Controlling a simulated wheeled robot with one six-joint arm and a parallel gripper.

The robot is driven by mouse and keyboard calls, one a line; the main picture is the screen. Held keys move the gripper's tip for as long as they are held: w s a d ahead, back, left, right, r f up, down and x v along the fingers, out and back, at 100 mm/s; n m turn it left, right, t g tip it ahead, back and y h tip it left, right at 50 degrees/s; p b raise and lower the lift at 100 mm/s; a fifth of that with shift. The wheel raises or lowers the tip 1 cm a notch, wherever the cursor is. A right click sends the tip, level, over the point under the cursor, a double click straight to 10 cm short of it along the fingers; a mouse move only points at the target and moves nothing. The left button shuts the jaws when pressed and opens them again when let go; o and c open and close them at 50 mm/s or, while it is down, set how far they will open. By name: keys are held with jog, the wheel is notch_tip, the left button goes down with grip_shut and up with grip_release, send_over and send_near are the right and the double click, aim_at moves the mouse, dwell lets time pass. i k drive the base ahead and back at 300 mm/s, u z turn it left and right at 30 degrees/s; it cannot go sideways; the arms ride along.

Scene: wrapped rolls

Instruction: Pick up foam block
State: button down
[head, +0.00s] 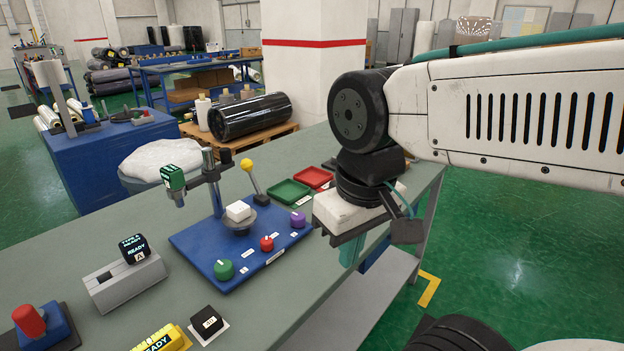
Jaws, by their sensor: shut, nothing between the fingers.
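A small white block (238,211), which looks like the foam block, sits on a small round grey plate (239,226) on a blue base board (195,243). My gripper (350,256) points down by the right edge of the bench, to the right of the block and well apart from it. Its teal fingers are together with nothing seen between them. Part of the fingers is hidden behind the gripper body.
On the board stand a post with a green gauge (174,179), a yellow-knobbed lever (247,164) and green, red and purple knobs. Green (288,192) and red (314,177) trays lie behind. A grey holder (125,280) stands left. Bare bench lies front right.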

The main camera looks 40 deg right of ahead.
aim_at(239, 212)
jog(key=u, duration=1.15)
jog(key=k, duration=0.7)
jog(key=z, duration=0.7)
jog(key=i, duration=0.95)
jog(key=u, duration=0.05)
